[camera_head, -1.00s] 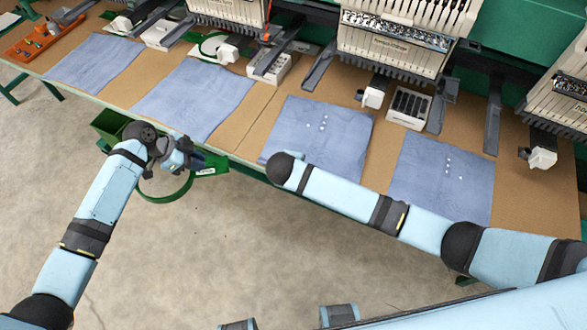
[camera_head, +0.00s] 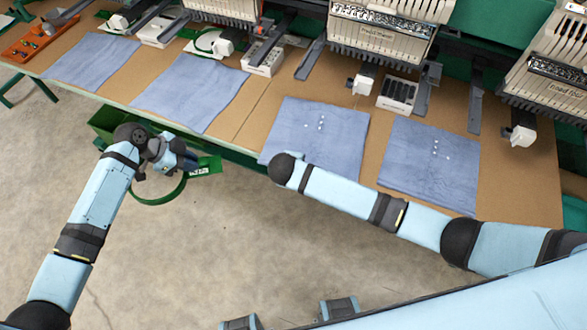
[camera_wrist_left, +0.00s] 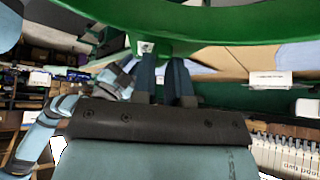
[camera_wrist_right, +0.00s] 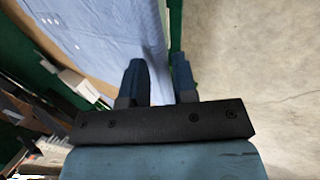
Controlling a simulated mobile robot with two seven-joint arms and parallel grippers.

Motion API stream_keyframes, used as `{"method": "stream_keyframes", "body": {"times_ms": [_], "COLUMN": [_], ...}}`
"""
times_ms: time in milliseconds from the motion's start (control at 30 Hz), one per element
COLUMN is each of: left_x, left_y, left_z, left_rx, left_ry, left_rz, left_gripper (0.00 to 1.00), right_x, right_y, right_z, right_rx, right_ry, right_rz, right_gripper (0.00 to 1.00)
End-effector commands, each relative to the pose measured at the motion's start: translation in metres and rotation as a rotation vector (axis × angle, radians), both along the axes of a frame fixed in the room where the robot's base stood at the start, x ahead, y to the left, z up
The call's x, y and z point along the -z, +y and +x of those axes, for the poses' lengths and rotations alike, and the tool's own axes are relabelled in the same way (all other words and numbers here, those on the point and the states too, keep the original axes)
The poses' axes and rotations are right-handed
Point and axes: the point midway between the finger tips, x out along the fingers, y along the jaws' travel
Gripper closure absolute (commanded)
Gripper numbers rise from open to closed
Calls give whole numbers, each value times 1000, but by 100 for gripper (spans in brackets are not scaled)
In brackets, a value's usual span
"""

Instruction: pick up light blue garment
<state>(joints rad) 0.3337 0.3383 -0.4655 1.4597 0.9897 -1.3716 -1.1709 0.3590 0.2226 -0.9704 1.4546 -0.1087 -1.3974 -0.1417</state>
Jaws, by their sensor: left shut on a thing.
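Several light blue garments lie flat on the table. The nearest to my right gripper is the third from the left (camera_head: 325,125), with small white dots on it. The others are the far left one (camera_head: 92,60), the second (camera_head: 190,97) and the far right one (camera_head: 430,160). My left gripper (camera_head: 188,161) is shut on a green hoop (camera_head: 160,199), held in front of the table edge; the hoop also shows in the left wrist view (camera_wrist_left: 215,22). My right gripper (camera_wrist_right: 159,80) is open at the table edge, with light blue cloth seen between and beside its fingers. Its fingers are hidden in the head view.
Embroidery machine heads (camera_head: 380,38) with dark arms overhang the back of the brown table (camera_head: 255,118). A green bin (camera_head: 105,122) is under the front edge behind my left gripper. An orange tray (camera_head: 28,46) stands far left. The concrete floor (camera_head: 230,245) in front is clear.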

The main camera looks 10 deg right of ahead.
Motion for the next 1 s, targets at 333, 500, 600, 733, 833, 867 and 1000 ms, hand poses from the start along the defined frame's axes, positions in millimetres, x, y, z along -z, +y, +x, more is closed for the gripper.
{"method": "stream_keyframes", "body": {"times_ms": [333, 500, 600, 733, 833, 867, 1000], "left_x": [0, 1, 2, 4, 6, 6, 7], "left_y": [0, 0, 0, 0, 0, 0, 0], "left_z": [0, 0, 0, 0, 0, 0, 0], "left_rx": [0, 0, 0, 0, 0, 0, 0], "left_ry": [0, 0, 0, 0, 0, 0, 0], "left_rz": [0, 0, 0, 0, 0, 0, 0], "left_gripper": [100, 100, 100, 100, 100, 100, 100], "right_x": [0, -11, -26, -51, -70, -74, -93], "right_y": [0, 4, 8, 15, 20, 21, 25], "right_z": [0, -6, -14, -27, -36, -39, -49], "right_rx": [0, -1, -2, -2, -1, 0, -1], "right_ry": [0, -1, -2, -2, -2, -2, -1], "right_rz": [0, 2, 4, 4, 5, 4, 2], "right_gripper": [52, 52, 52, 52, 52, 52, 52]}}
